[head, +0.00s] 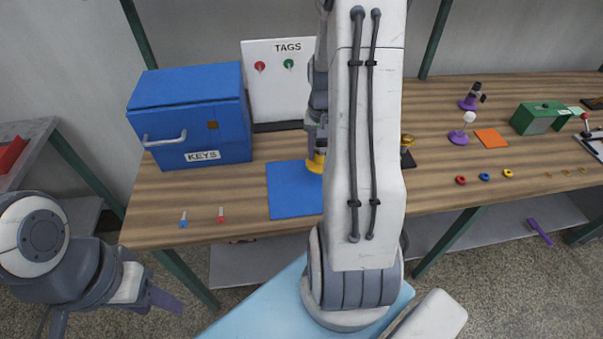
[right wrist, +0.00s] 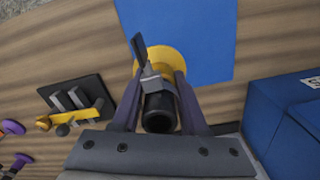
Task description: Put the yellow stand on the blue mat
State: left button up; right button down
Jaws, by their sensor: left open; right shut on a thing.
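The yellow stand (head: 315,163) has a round yellow base, a dark upright body and a grey clamp part. In the right wrist view its base (right wrist: 178,58) overlaps the edge of the blue mat (right wrist: 205,30). I cannot tell whether it touches the mat or hangs just above. My right gripper (right wrist: 157,100) is shut on the stand's body; my right arm hides much of it in the head view. The blue mat (head: 290,196) lies flat on the table. My left gripper (head: 112,312) is open and empty, low at the left, off the table.
A blue KEYS box (head: 190,120) stands left of the mat, with a TAGS board (head: 280,80) behind. A black holder with yellow parts (right wrist: 75,105) lies near the stand. Purple stands (head: 459,136) and rings are further right.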

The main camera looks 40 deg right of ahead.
jog(key=a+f, duration=0.1)
jog(key=w+a+f, duration=0.1)
jog(key=a, duration=0.1)
jog(key=a+f, duration=0.1)
jog(key=shift+w+a, duration=0.2)
jog(key=shift+w, duration=0.2)
jog(key=shift+f+p, duration=0.4)
jog(key=shift+f, duration=1.5)
jog(key=shift+f, duration=0.15)
jog(key=shift+c, duration=2.1)
grip_release()
notch_tip(320, 180, up, 12)
jog(key=shift+r+b, duration=0.2)
jog(key=shift+b, duration=0.1)
